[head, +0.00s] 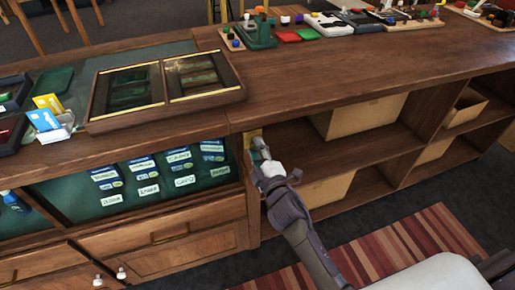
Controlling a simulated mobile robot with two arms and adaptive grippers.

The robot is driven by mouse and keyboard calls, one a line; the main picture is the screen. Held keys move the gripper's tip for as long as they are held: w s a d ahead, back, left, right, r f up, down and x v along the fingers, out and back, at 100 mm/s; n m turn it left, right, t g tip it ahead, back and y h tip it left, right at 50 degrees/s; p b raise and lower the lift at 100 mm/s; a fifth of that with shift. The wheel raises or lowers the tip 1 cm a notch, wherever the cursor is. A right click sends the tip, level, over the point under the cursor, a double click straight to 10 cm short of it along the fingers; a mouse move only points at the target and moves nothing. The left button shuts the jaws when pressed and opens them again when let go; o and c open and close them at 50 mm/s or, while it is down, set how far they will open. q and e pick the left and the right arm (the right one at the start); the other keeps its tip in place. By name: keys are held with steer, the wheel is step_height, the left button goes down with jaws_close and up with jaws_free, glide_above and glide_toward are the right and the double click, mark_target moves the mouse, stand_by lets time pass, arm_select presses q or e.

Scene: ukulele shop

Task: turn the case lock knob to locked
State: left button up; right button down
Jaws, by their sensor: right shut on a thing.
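The display case (150,165) is set in the front of the wooden counter, with rows of small labelled packets behind its front. A brass-coloured lock plate (252,135) sits on the upright post at the case's right end. My right gripper (257,150) reaches in from the lower right and is shut on the lock knob at this plate. The fingers hide most of the knob, so I cannot tell which way it is turned. My left gripper is not in view.
A framed tray (168,84) and a card holder (57,132) stand on the counter. A green stand (260,35) and coloured pads are farther back. Open shelves with boxes (358,117) lie right of the post. A striped rug (400,245) covers the floor.

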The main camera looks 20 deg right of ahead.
steer(key=shift+n, duration=2)
steer(key=shift+f, duration=0.1)
steer(key=c, duration=0.8)
jaws_free()
steer(key=s, duration=1.2)
steer(key=shift+d, duration=0.2)
